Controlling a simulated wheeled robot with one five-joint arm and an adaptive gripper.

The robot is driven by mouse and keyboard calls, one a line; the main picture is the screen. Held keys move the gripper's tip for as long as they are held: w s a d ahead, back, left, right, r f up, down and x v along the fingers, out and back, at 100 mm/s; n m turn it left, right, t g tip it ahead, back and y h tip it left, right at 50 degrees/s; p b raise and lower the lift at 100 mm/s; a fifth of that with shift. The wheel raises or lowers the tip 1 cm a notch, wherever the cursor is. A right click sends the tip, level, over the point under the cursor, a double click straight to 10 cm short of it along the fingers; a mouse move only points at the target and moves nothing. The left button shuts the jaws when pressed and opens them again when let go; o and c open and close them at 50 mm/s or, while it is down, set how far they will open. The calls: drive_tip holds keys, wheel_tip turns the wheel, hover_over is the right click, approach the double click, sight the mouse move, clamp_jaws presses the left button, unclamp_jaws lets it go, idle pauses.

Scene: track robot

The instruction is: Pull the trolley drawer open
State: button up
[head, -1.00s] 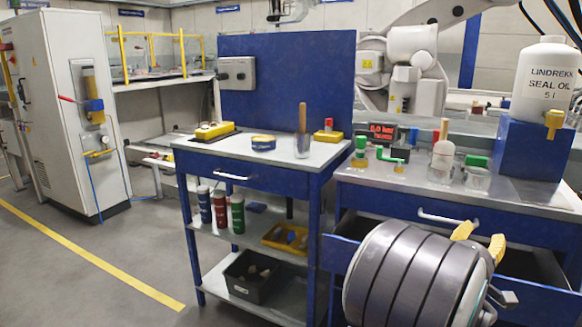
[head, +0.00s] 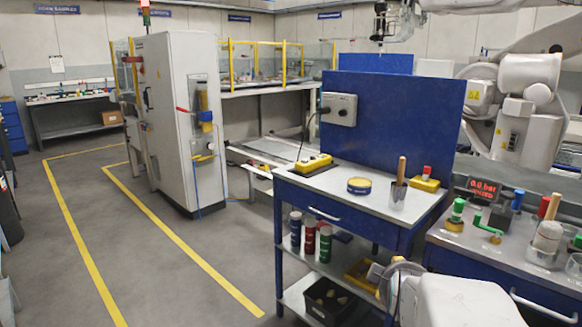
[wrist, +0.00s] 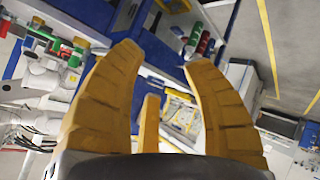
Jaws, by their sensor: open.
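The blue trolley (head: 279,257) stands right of the middle in the head view, with a grey top and shelves below. Its blue drawer (head: 350,225) looks shut, with a pale bar handle (head: 325,215) on the front. In the wrist view, my gripper (wrist: 162,60) has its yellow fingers spread apart with nothing between them. Blue trolley parts and cans (wrist: 203,42) show tilted beyond the fingers, apart from them. My gripper's fingers do not show in the head view; only my pale arm is at its lower right.
A second workbench (head: 465,258) with bottles and tools stands at right, with its own handle (head: 540,305). A white cabinet (head: 170,120) stands left of the trolley. Grey floor with yellow lines (head: 185,245) is clear at front left.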

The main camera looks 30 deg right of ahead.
drive_tip(key=a+r+y+p, duration=0.2)
drive_tip(key=a+r+p, duration=0.1)
drive_tip(key=a, duration=0.5)
drive_tip(key=a+r+y+p, duration=0.3)
drive_tip(key=a+p, duration=0.1)
drive_tip(key=a, duration=0.3)
drive_tip(key=s+a+r+g+y+p, duration=0.2)
drive_tip(key=s+a+r+g+p, duration=0.2)
drive_tip(key=s+a, duration=0.6)
drive_tip(key=a+p, duration=0.1)
drive_tip(key=p, duration=0.1)
drive_tip(key=shift+a+r+p, duration=0.2)
drive_tip(key=shift+a+p, duration=0.05)
drive_tip(key=shift+p, duration=0.15)
